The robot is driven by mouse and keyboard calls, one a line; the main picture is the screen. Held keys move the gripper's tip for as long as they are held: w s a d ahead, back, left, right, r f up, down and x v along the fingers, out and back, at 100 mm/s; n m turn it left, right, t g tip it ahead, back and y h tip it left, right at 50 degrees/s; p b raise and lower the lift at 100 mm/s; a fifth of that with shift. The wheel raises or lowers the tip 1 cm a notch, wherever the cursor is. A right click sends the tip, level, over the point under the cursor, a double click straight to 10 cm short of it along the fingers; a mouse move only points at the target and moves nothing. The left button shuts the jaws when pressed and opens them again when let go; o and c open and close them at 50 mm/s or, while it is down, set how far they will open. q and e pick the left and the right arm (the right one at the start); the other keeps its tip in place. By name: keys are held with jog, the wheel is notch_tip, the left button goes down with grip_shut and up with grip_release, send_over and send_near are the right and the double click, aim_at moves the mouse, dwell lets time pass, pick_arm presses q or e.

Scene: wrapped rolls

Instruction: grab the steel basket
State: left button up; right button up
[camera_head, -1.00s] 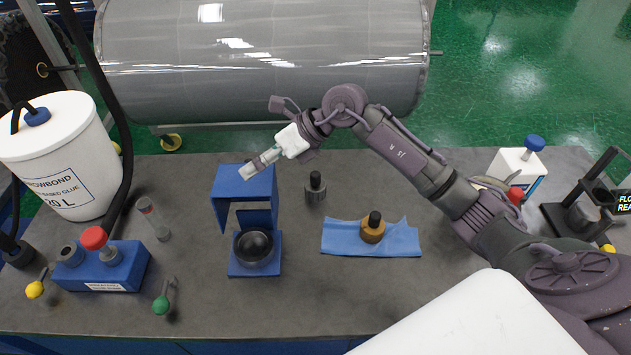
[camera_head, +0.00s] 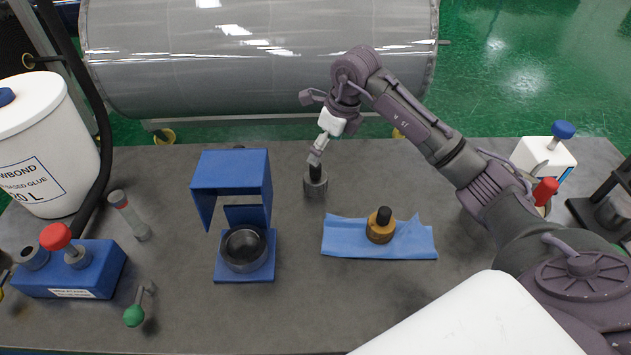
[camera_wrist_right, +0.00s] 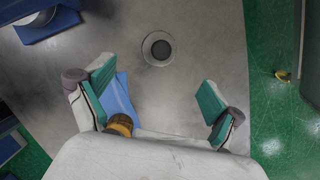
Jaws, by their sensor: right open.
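I cannot pick out a basket for certain. A small grey metal cylinder with a black top (camera_head: 315,183) stands upright on the dark table and may be the steel basket. In the right wrist view it shows from above as a grey ring with a dark centre (camera_wrist_right: 157,48). My right gripper (camera_head: 317,153) is just above and behind it in the head view. The wrist view shows the gripper's (camera_wrist_right: 155,76) teal-padded fingers wide apart and empty, with the cylinder beyond the fingertips. My left gripper is not in view.
A blue stand with a dark bowl (camera_head: 244,248) is to the left. A brown, black-topped piece (camera_head: 380,228) sits on a blue cloth (camera_head: 340,240) to the right. A large grey wrapped roll (camera_head: 260,60) lies behind the table.

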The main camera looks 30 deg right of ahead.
aim_at(315, 174)
jog(key=x, duration=0.5)
jog(key=shift+a+f+p, duration=0.15)
jog(key=shift+f+p, duration=0.2)
jog(key=shift+p, duration=0.05)
jog(key=p+x, duration=0.2)
jog(key=x, duration=0.2)
jog(key=shift+w+f, duration=0.1)
jog(key=shift+f, duration=0.2)
jog(key=shift+w+f, duration=0.15)
jog(key=shift+f, duration=0.35)
jog(key=c, duration=1.3)
jog(key=shift+r, duration=0.1)
